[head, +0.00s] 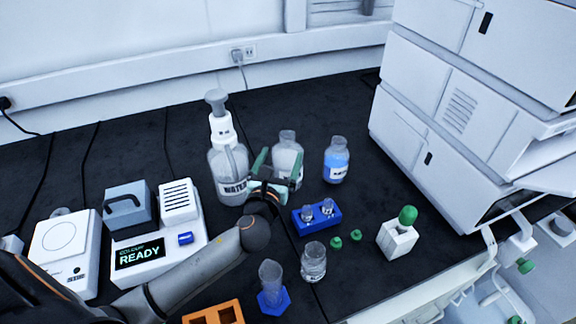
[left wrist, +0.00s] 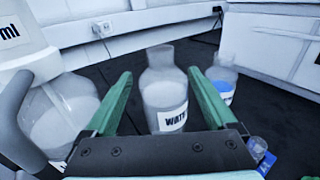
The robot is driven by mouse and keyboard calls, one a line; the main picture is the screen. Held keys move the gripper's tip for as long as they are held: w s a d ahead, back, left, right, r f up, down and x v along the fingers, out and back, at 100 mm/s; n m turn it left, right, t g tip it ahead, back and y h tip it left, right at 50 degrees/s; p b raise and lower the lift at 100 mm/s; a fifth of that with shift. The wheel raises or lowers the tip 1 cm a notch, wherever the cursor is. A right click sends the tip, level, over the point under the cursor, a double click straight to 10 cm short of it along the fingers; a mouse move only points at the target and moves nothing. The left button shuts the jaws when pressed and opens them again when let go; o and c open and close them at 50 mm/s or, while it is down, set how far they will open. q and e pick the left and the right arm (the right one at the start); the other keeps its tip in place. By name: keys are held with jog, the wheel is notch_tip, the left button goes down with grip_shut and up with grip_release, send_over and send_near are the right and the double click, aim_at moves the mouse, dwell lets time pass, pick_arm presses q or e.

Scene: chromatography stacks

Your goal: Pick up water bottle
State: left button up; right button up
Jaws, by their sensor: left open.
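The water bottle (head: 288,143) is a clear, short-necked bottle standing upright on the dark bench. In the left wrist view the water bottle (left wrist: 164,95) has pale contents and a white label reading "WAT", the rest cut off. My left gripper (head: 279,165) has green fingers and is open in front of it. In the left wrist view the bottle appears between the spread fingers (left wrist: 160,77), with a visible gap to each. I cannot tell how far the tips reach along its sides. My right gripper is not in view.
A larger pump-topped bottle (head: 226,160), also with a water label, stands close on the left. A blue-liquid bottle (head: 336,158) is to the right. A blue vial rack (head: 328,217) and a glass beaker (head: 313,262) stand in front. The bench behind is clear.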

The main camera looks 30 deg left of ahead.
aim_at(286, 147)
pick_arm(q)
jog(key=x, duration=0.5)
jog(key=shift+w+r, duration=0.1)
jog(key=shift+r, duration=0.05)
jog(key=shift+c, duration=0.2)
jog(key=c, duration=1.4)
jog(key=shift+f, duration=0.2)
jog(key=shift+r, duration=0.1)
